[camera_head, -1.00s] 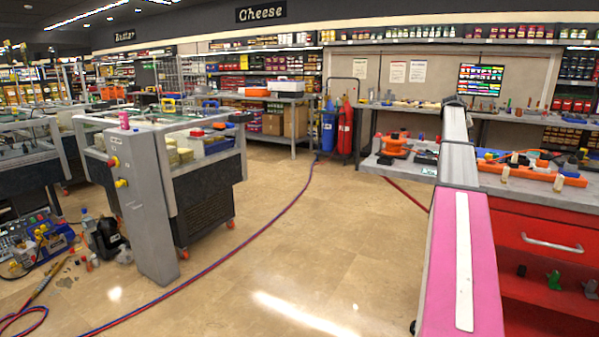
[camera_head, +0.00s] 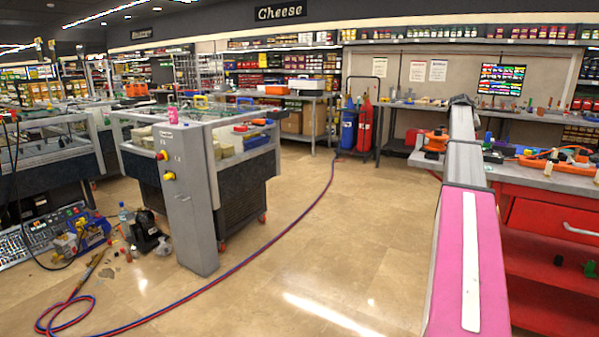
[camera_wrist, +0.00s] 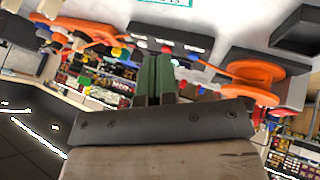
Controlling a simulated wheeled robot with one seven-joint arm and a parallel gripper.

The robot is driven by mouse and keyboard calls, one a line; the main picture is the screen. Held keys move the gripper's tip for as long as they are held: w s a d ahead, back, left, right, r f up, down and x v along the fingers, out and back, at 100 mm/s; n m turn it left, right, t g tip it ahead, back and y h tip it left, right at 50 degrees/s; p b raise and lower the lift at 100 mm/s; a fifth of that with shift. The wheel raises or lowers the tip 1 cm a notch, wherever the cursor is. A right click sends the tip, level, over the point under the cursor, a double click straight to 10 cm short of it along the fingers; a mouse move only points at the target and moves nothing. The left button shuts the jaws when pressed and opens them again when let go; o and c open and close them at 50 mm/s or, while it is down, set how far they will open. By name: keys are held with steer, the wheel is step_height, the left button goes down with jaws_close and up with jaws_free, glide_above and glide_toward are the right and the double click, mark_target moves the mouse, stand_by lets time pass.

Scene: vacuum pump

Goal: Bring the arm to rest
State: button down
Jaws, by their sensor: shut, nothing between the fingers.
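My arm (camera_head: 467,255) shows in the head view as a pink and grey link with a white strip, reaching forward on the right. Its far end stands in front of the workbench, and my gripper is hidden there. In the wrist view my gripper (camera_wrist: 160,78) shows as two dark green fingers side by side beyond a dark grey bar with screws. The fingers are together and hold nothing. The wrist view is tilted and looks upside down, with bench items around the fingers.
The red workbench (camera_head: 540,222) with a grey top stands at right, close to my arm. A red and blue hose (camera_head: 290,228) crosses the floor. Tools and a blue-yellow device (camera_head: 85,232) lie at left.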

steer(key=s+a+f+n+y, duration=0.1)
steer(key=s+a+f, duration=0.3)
steer(key=a+f, duration=0.6)
steer(key=s+a+f+n+y, duration=0.1)
steer(key=s+a+f, duration=0.2)
steer(key=a+f, duration=0.6)
steer(key=s+a+f+n+y, duration=0.1)
steer(key=s+a+f, duration=0.3)
steer(key=a+f, duration=0.6)
steer(key=s+a+f+n+y, duration=0.1)
steer(key=s+a+f, duration=0.4)
steer(key=s+a, duration=0.3)
steer(key=s+a+f+g+y, duration=0.1)
steer(key=s+a+f, duration=0.5)
steer(key=s+a, duration=0.2)
steer(key=s+a+f+n+g+y, duration=0.1)
steer(key=s+a+f, duration=0.5)
steer(key=s, duration=0.5)
steer(key=a, duration=0.2)
steer(key=shift+a+f+n+y, duration=0.25)
steer(key=shift+a+n+y, duration=0.05)
steer(key=shift+a+y, duration=0.1)
